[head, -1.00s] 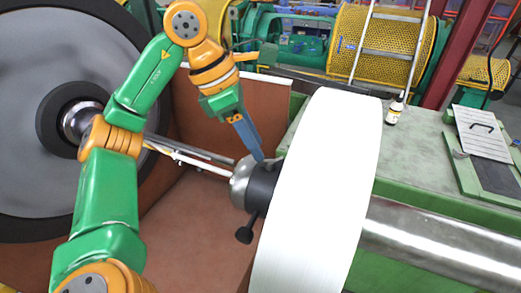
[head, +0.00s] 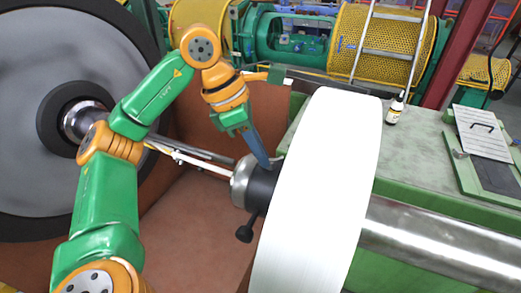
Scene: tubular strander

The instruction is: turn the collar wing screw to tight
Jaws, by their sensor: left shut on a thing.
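The dark collar (head: 261,190) sits on the shaft against the left face of the large white spool (head: 325,190). A rounded metal end piece (head: 239,184) is at its left side. My left gripper (head: 266,161) reaches down from above, with its blue-grey fingers at the top of the collar. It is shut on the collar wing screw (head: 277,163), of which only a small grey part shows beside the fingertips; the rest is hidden. A black knob on a short stem (head: 244,234) sticks out from the collar's lower side. My right gripper is not in view.
A large grey reel (head: 60,70) stands at the left. A white rod (head: 200,164) runs toward the collar. A yellow mesh guard (head: 377,45) is behind.

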